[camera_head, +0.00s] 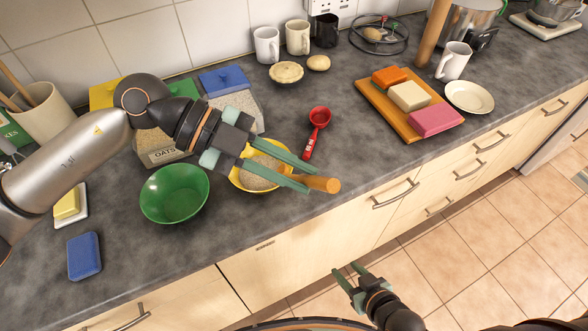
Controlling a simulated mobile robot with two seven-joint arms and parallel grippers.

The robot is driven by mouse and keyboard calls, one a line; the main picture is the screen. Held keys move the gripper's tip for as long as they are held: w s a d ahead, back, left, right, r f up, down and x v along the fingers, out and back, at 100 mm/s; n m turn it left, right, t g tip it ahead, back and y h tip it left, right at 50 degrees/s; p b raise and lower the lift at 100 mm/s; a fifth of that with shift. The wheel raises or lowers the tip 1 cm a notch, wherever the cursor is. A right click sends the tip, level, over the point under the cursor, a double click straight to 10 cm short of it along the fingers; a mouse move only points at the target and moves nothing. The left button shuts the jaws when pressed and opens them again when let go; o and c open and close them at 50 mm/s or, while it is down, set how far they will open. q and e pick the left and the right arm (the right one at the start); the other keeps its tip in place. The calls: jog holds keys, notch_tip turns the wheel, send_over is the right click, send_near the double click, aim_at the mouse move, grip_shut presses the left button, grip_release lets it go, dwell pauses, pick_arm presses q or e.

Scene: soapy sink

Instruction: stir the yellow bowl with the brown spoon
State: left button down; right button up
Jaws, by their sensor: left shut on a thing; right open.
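The yellow bowl (240,183) stands near the counter's front edge, to the right of the green bowl, with beige grainy contents. My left gripper (309,178) reaches over it from the left, its fingers pointing right and covering part of the bowl. It is shut on the brown spoon (323,184), whose rounded handle end sticks out past the fingertips. The rest of the spoon is hidden, so I cannot tell whether its head touches the contents. My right gripper (346,269) is open and empty, low in front of the cabinets.
A green bowl (174,194) stands close on the left. A red scoop (317,131) lies just behind the fingers. An oats container (165,155) and a blue-lidded container (224,80) stand behind. A wooden board (375,103) lies right; the counter between is clear.

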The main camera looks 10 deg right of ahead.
pick_arm(q)
jog(key=shift+r, duration=2.4)
